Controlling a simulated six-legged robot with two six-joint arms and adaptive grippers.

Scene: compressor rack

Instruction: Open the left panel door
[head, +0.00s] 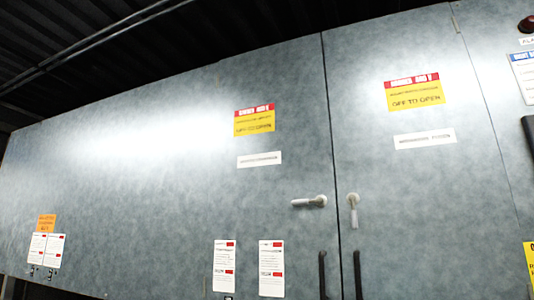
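The left panel door (180,190) is a wide grey metal panel that fills the left and middle of the head view. It looks flush with the right panel door (420,220), with a thin dark seam between them. The left door's light handle (309,202) lies roughly horizontal near the seam. The right door's handle (353,210) hangs roughly vertical. A black pull bar (322,275) is on the left door below its handle, cut off by the bottom edge. Neither of my grippers is in view.
A second black pull bar (358,275) is on the right door. Yellow and red warning labels (254,120) and white tags (224,266) are on the panels. A red lamp (526,24) is at the top right. Dark ceiling beams (90,40) run above. The floor is not visible.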

